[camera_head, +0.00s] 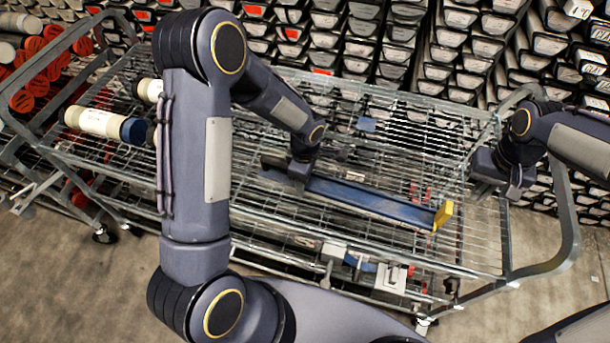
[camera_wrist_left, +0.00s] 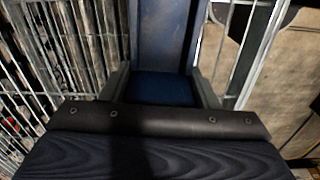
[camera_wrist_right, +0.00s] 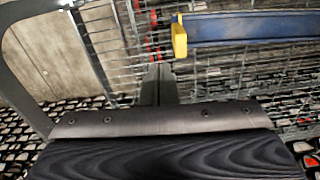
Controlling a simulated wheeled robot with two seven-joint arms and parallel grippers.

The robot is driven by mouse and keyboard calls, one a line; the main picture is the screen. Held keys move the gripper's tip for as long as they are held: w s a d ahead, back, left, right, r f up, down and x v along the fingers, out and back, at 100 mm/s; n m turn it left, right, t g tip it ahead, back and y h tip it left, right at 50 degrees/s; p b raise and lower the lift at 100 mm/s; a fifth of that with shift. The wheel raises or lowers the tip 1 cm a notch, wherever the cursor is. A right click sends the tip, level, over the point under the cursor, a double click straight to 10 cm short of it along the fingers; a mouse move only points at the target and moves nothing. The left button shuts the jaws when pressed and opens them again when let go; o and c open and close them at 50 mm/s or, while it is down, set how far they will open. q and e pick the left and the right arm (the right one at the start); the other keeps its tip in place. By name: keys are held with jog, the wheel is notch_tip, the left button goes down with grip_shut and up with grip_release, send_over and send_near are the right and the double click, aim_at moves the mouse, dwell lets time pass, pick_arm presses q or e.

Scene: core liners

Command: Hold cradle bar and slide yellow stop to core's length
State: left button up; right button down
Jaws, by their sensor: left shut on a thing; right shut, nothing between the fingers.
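The blue cradle bar (camera_head: 370,201) lies across the wire top of the cart, and the yellow stop (camera_head: 443,215) sits at its right end. My left gripper (camera_head: 290,172) is shut on the left end of the bar; in the left wrist view the blue bar (camera_wrist_left: 165,88) lies between its fingers. My right gripper (camera_head: 508,185) is shut and empty, to the right of the stop and apart from it. In the right wrist view the closed fingertips (camera_wrist_right: 158,72) are near the yellow stop (camera_wrist_right: 179,38), with a gap between. A white core liner with a blue cap (camera_head: 100,124) lies at the cart's left.
The wire cart (camera_head: 470,255) has a raised tube handle (camera_head: 572,215) at the right, close to my right arm. Racks of stacked liners (camera_head: 400,40) fill the back. Red-capped tubes (camera_head: 30,85) lie at the far left. Concrete floor shows in front.

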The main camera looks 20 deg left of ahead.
jog(key=shift+f, duration=4.95)
jog(key=shift+a, duration=6.5)
